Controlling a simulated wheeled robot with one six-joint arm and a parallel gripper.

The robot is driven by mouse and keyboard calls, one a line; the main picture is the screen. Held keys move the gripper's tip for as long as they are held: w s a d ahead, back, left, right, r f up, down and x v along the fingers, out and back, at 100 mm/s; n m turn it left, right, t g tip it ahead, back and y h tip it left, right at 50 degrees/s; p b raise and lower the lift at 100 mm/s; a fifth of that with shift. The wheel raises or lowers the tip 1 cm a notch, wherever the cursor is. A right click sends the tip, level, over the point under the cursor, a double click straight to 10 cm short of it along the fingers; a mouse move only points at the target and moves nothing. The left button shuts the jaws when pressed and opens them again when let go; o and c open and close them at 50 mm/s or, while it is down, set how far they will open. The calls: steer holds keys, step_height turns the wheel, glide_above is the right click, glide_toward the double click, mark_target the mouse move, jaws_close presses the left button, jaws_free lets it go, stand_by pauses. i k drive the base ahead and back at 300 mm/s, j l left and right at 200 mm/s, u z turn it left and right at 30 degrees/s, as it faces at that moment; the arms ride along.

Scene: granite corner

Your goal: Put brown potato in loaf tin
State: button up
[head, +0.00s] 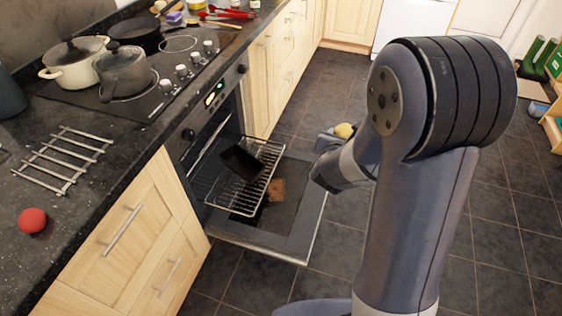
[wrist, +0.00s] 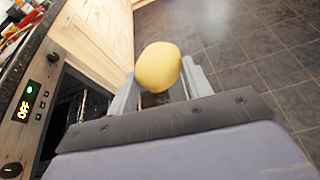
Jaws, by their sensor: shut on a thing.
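A smooth, yellowish-tan potato (wrist: 158,66) sits between the fingers of my gripper (wrist: 157,90), which is shut on it. In the head view the potato (head: 344,130) shows as a small tan lump at my gripper (head: 328,150), right of the open oven and above the floor. The dark loaf tin (head: 240,162) sits on the pulled-out oven rack, left of my gripper and apart from it. The tin's inside is too dark to make out. The tin is not clearly seen in the wrist view.
The oven door (head: 265,240) hangs open under the wire rack (head: 212,190). A brown block (head: 276,190) shows by the rack's right edge. The counter holds a red ball (head: 33,221), a metal trivet (head: 62,160) and pots (head: 124,73).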

mark_target(248, 173)
steer(key=j+z, duration=0.1)
steer(key=z, duration=0.3)
steer(key=i+j+z, duration=0.1)
steer(key=z, duration=0.3)
steer(key=j+z, duration=0.35)
steer(key=j, duration=0.6)
steer(key=i+j, duration=0.15)
steer(key=j, duration=0.45)
